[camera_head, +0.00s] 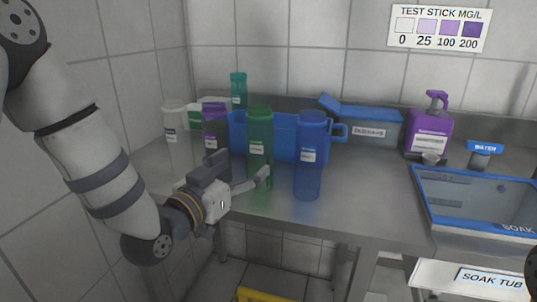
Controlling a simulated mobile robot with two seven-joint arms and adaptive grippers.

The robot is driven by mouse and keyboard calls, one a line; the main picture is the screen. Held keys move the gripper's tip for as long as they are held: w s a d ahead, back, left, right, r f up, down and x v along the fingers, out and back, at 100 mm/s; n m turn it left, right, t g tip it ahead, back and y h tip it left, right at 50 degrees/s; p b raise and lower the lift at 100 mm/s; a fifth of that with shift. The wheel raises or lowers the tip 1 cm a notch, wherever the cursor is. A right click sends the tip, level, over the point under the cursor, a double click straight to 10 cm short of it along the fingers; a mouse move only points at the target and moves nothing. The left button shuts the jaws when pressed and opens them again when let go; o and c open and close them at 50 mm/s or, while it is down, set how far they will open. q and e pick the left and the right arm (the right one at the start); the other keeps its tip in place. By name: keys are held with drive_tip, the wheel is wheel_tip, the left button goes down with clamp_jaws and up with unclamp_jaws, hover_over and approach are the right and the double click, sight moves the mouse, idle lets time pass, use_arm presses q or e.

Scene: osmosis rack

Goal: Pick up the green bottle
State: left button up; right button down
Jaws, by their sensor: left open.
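The green bottle (260,160) stands upright on the steel counter, tall and see-through with a white label. My left gripper (246,170) is open at the bottle's left side. One finger shows in front of the bottle's lower left part, and the other finger is up and to the left, in front of the purple-capped bottle. I cannot tell whether a finger touches the green bottle. My right gripper is not in view.
A blue bottle (308,170) stands close on the right. A purple-capped bottle (215,128) and a white-capped bottle (176,135) stand left. A blue rack (285,125) is behind. The soak tub (425,205) is at right. Counter (365,210) between is clear.

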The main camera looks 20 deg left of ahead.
sight(254, 154)
use_arm(q)
drive_tip(key=x, duration=0.8)
drive_tip(key=shift+r, duration=0.45)
drive_tip(key=c, duration=1.3)
